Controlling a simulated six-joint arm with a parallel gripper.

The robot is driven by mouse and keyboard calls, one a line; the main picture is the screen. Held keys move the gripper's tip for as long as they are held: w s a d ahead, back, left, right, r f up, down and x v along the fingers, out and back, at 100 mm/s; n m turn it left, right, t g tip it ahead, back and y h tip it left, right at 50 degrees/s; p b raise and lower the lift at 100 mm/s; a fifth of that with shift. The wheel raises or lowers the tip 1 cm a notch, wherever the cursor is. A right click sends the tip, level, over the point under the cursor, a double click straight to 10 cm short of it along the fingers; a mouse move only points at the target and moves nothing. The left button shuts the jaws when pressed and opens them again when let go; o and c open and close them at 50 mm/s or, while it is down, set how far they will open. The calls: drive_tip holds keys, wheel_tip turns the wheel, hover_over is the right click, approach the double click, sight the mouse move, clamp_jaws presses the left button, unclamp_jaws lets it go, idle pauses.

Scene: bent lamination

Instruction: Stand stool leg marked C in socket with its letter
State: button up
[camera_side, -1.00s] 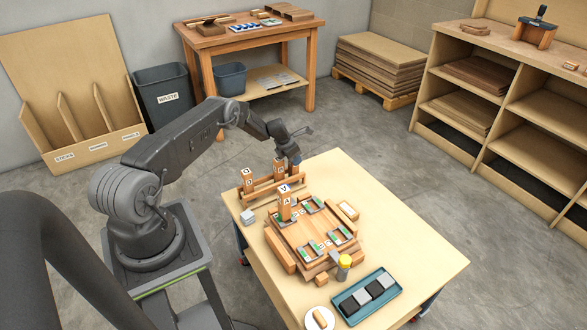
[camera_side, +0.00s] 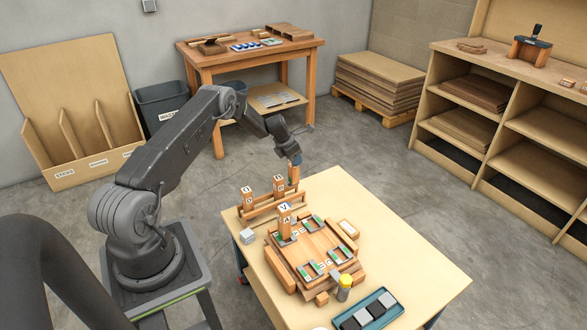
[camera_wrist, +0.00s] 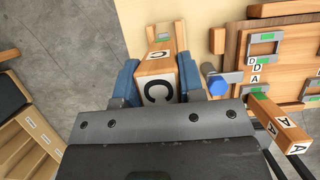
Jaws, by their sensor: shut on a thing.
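My gripper (camera_side: 294,160) is shut on the stool leg marked C (camera_side: 293,174), a wooden block held upright just above the right end of the leg rack (camera_side: 262,211). In the wrist view, the blue fingers of my gripper (camera_wrist: 158,80) clasp the leg, its white C label (camera_wrist: 157,88) facing the camera. The stool seat (camera_side: 312,243) lies on the table with several green-marked sockets. The leg marked A (camera_side: 285,221) stands upright in one of them. In the wrist view a socket (camera_wrist: 264,38) shows at right; which socket bears C is too small to tell.
Two more legs (camera_side: 248,198) (camera_side: 279,186) stand in the rack. The table's right side is clear.

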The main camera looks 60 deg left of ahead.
drive_tip(key=s+d+r+m+g+h, duration=0.2)
drive_tip(key=d+m, duration=0.7)
drive_tip(key=d, duration=0.8)
drive_tip(key=s+d+r+m+g+h, duration=0.25)
drive_tip(key=d+m, duration=0.65)
drive_tip(key=d, duration=0.9)
wheel_tip(320, 180, down, 6)
drive_tip(key=w, duration=0.1)
drive_tip(key=shift+a+f, duration=0.15)
drive_tip(key=shift+a, duration=0.1)
drive_tip(key=shift+f, duration=0.75)
idle(0.4)
drive_tip(key=o, duration=1.6)
drive_tip(key=shift+r, duration=3.5)
